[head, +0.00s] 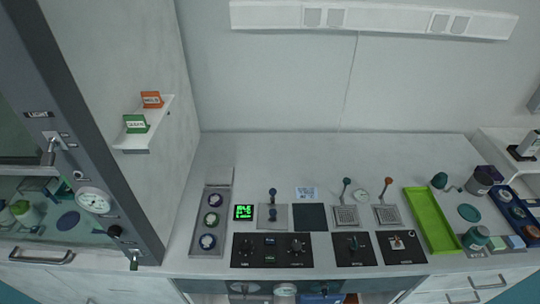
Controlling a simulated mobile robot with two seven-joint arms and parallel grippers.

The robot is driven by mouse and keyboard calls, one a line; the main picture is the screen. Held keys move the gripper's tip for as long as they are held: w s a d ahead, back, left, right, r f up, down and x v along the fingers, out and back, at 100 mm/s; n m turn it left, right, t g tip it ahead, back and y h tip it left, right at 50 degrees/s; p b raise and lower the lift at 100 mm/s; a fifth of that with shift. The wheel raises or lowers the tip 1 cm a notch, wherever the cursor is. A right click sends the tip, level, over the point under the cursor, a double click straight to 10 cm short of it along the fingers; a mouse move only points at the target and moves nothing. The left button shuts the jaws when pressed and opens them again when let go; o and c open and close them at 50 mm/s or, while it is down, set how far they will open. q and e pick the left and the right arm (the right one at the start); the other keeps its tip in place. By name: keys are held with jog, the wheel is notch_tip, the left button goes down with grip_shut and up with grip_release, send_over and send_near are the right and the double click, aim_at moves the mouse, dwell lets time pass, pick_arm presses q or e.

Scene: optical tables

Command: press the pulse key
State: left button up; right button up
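No control can be read as the pulse key; the labels are too small. A second black panel (345,261) has a small dark lever-like control. A third black panel (418,257) to its right carries a small light-coloured control. Neither of my grippers shows in the head view.
A tray with several round pieces (191,243) lies left of the display. A lime-green tray (421,206) and dark jars are at right. A grey cabinet frame (95,130) rises at left.

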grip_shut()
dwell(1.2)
